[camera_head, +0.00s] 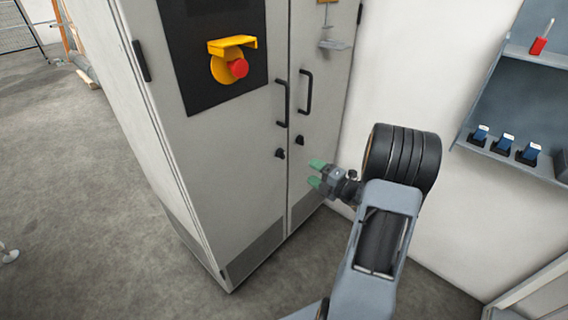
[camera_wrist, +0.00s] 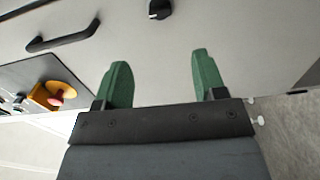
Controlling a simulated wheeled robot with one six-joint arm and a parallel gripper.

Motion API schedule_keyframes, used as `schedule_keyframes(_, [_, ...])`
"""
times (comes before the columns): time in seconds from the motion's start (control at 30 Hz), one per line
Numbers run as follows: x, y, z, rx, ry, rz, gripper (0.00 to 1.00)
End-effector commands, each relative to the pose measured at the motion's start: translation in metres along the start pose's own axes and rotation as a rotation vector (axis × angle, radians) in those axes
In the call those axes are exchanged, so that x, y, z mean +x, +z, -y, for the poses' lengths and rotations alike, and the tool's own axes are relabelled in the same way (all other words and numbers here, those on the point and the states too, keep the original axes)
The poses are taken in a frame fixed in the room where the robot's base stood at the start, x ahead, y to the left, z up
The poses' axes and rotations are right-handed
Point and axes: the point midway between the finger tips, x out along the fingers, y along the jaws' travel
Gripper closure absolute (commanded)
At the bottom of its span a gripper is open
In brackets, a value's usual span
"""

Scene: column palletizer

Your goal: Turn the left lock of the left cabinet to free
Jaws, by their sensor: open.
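The left cabinet (camera_head: 235,170) is a tall grey two-door cabinet. Its left lock (camera_head: 280,153) is a small black knob below the left door's handle (camera_head: 283,104). In the wrist view the left lock (camera_wrist: 159,10) shows at the top edge, beyond and between the fingertips. The right lock (camera_head: 300,140) is a similar knob on the right door. My gripper (camera_head: 316,173) is open and empty, its green fingers pointing at the cabinet, right of and below the left lock and apart from it. The fingers also show in the wrist view (camera_wrist: 161,60).
A black panel (camera_head: 200,95) on the left door carries a red emergency button (camera_head: 238,68) under a yellow guard. The right door has its own handle (camera_head: 305,92). A wall shelf (camera_head: 515,165) with blue items stands at right.

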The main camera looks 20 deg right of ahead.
Motion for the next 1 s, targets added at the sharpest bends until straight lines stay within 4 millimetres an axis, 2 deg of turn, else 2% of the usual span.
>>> schedule_keyframes(0.17, [0.017,-0.002,0.003,-0.009,0.017,-0.021,0.36])
schedule_keyframes(0.5, [0.083,-0.004,0.002,-0.007,0.016,-0.02,0.36])
schedule_keyframes(0.7, [0.112,-0.004,0.002,-0.007,0.016,-0.017,0.36])
schedule_keyframes(1.0, [0.133,-0.003,0.0,-0.006,0.016,-0.014,0.36])
